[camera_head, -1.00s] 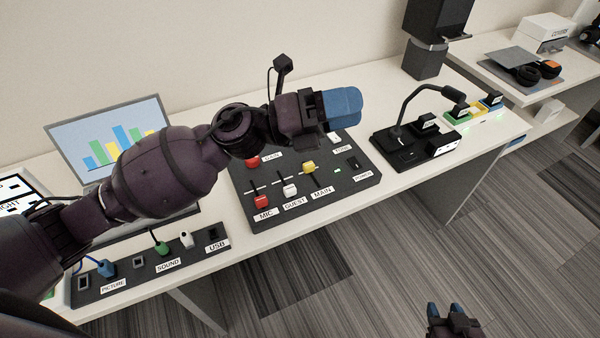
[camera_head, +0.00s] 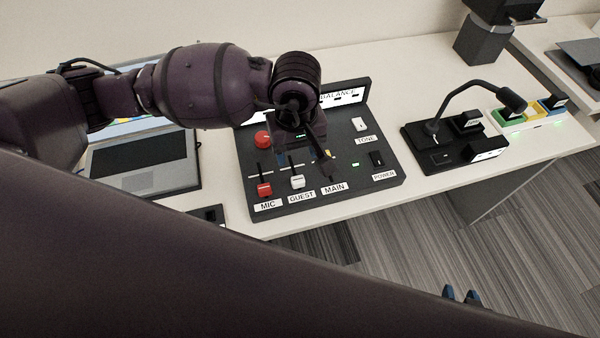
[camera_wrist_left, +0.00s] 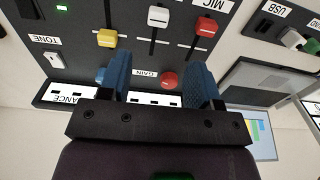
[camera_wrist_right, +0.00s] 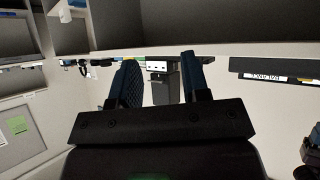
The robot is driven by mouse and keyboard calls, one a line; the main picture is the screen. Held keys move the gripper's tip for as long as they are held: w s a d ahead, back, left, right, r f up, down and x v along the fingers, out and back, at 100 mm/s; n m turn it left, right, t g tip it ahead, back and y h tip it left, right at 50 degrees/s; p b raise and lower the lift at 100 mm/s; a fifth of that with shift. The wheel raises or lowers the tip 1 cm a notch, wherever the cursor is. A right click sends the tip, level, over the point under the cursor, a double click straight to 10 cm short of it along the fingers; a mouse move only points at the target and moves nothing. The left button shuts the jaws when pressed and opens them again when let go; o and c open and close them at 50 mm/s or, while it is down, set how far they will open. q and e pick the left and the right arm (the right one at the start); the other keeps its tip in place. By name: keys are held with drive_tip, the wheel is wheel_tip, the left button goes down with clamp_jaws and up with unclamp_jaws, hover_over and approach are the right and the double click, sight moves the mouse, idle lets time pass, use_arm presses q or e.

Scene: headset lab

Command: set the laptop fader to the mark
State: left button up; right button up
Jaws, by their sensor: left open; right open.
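The dark control panel (camera_head: 345,195) has a red MIC fader (camera_head: 264,188), a white GUEST fader (camera_head: 297,181) and a yellow MAIN fader, partly hidden in the head view. I see no fader labelled laptop. In the left wrist view the red (camera_wrist_left: 206,27), white (camera_wrist_left: 158,16) and yellow (camera_wrist_left: 107,38) caps show, with a thin white line crossing the slots; red and white sit off it, yellow is close to it. My left gripper (camera_wrist_left: 158,68) is open and empty above the panel, over the GAIN row with its red knob (camera_wrist_left: 169,79). My right gripper (camera_head: 461,293) is open and empty, low right.
An open laptop (camera_head: 145,165) stands left of the panel, partly behind my left arm. My arm hides the front left of the table.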

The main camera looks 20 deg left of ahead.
sight(298, 179)
use_arm(q)
wheel_tip(298, 179, down, 11)
drive_tip(key=shift+w+d+r+b, duration=0.1)
drive_tip(key=shift+b, duration=0.3)
drive_tip(key=shift+c, duration=0.4)
clamp_jaws()
